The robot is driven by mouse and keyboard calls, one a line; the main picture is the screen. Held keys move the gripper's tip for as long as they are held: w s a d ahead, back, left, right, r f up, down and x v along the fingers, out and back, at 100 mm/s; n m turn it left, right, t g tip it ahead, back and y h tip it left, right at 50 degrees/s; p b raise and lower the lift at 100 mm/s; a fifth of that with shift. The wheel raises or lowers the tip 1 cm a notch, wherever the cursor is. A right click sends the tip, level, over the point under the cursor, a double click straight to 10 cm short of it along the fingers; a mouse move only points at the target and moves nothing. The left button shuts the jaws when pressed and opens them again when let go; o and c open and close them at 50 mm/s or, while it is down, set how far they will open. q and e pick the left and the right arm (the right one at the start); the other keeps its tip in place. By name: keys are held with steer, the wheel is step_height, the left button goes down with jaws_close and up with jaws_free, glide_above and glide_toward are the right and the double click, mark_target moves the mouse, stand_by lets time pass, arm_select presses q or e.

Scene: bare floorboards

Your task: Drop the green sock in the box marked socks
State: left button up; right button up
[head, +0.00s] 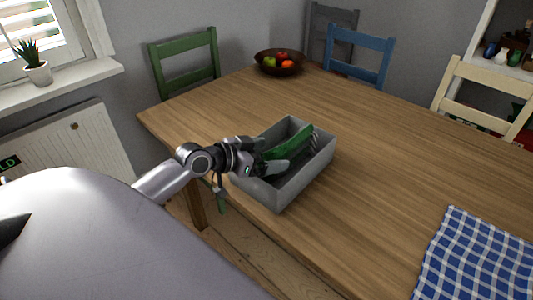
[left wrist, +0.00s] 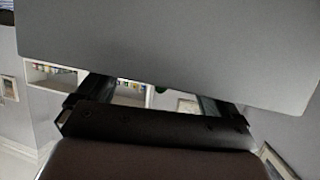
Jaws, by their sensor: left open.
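A grey open-topped box (head: 283,195) stands on the wooden table near its left edge. I see no marking on the sides in view. A long green thing, seemingly the green sock (head: 290,148), lies slanted inside the box, its far end up near the back right wall. My left gripper (head: 268,160) is open and reaches over the box's left wall, close to the green sock; I cannot tell whether they touch. My right gripper is out of view.
The wooden table (head: 400,150) is clear around the box. A fruit bowl (head: 279,63) stands at the far end, and a blue checked cloth (head: 475,262) lies at the near right. Green (head: 186,62), blue (head: 358,60) and cream (head: 485,98) chairs surround the table.

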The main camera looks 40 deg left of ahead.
arm_select(q)
steer(key=v, duration=0.7)
stand_by(0.3)
steer(key=shift+r, duration=0.1)
steer(key=shift+s, duration=0.15)
stand_by(0.4)
